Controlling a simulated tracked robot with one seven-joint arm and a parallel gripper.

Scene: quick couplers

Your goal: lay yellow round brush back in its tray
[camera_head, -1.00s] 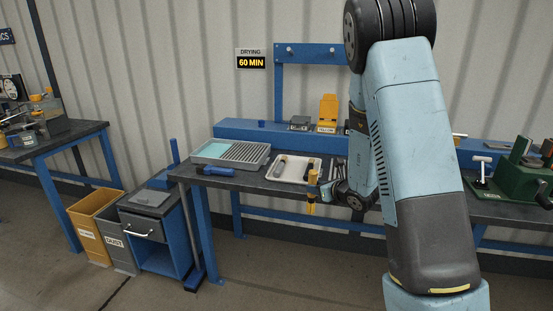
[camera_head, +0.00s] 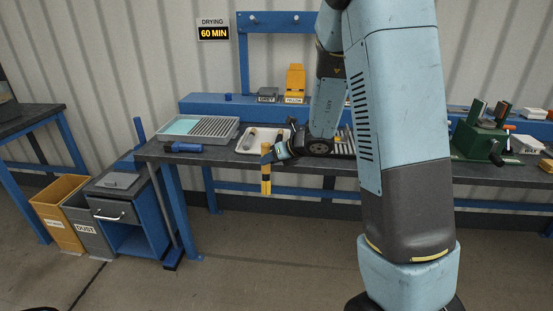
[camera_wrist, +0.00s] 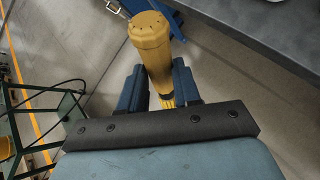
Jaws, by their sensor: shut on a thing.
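My gripper (camera_head: 267,160) is shut on the yellow round brush (camera_head: 266,180), which hangs about upright just in front of the bench's front edge. In the wrist view the brush (camera_wrist: 150,40) shows its thick yellow round end, held between the two blue fingers of my gripper (camera_wrist: 160,90). A shallow white tray (camera_head: 243,148) lies on the bench just behind my gripper, with a dark-handled thing in it. My wrist hides the right part of this tray.
A grey tray (camera_head: 163,138) with a ribbed half stands on the bench at left. A blue-handled tool (camera_head: 183,147) lies in front of it. A green vise-like device (camera_head: 478,140) stands at right. Bins and a drawer cabinet (camera_head: 115,209) stand on the floor at left.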

